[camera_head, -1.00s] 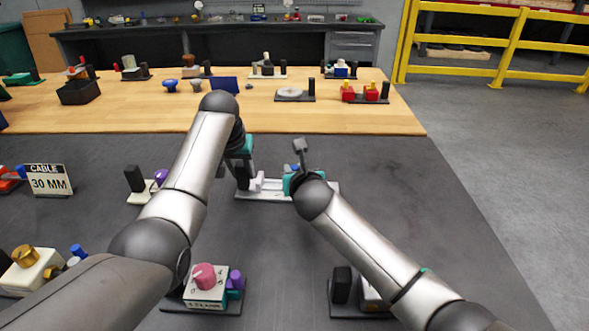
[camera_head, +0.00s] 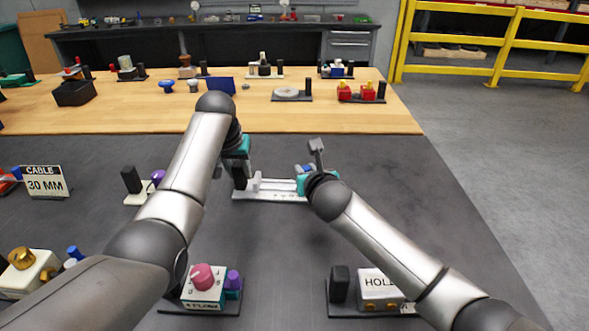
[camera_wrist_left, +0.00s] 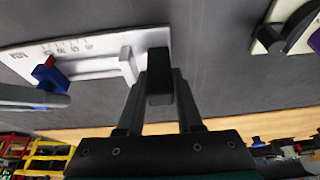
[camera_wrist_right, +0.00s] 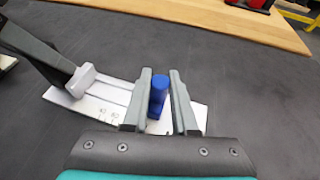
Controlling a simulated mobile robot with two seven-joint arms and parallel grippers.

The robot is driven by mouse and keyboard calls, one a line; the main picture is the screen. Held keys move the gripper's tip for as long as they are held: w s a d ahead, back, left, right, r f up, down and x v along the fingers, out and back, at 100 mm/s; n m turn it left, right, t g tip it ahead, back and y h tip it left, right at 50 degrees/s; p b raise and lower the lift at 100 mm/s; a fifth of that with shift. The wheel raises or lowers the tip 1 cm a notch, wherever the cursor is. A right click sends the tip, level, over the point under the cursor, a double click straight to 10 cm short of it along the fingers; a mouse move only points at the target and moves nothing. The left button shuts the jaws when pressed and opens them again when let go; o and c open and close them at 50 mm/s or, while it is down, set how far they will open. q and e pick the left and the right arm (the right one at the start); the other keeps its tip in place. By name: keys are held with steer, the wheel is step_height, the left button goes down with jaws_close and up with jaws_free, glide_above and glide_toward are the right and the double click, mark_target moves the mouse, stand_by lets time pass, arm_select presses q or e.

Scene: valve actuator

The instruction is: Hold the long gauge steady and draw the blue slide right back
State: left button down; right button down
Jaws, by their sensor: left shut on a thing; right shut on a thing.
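The long gauge (camera_head: 268,196) is a white plate with a scale, lying on the dark table in the head view. A black post (camera_wrist_left: 158,78) stands at its left end. My left gripper (camera_head: 240,180) is shut on this post. The blue slide (camera_wrist_right: 158,92) sits in the gauge's rail toward its right end. It shows with a red mark in the left wrist view (camera_wrist_left: 50,77). My right gripper (camera_wrist_right: 163,100) is shut on the slide, one finger on each side. A white block (camera_wrist_right: 82,76) on the gauge stands apart from the slide. My right wrist hides the gauge's right end in the head view.
A pink-knobbed unit (camera_head: 203,285) and a HOLD box (camera_head: 378,290) stand near the front edge. A purple-knobbed device (camera_head: 140,190) and a CABLE 30 MM sign (camera_head: 45,181) are at left. The table right of the gauge is clear.

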arm_select(q)
steer(key=shift+s+f, duration=0.2)
steer(key=shift+f, duration=0.15)
arm_select(e)
steer(key=shift+d, duration=0.65)
arm_select(q)
steer(key=shift+a, duration=0.1)
arm_select(e)
steer(key=c, duration=0.7)
jaws_free()
steer(key=shift+s, duration=0.1)
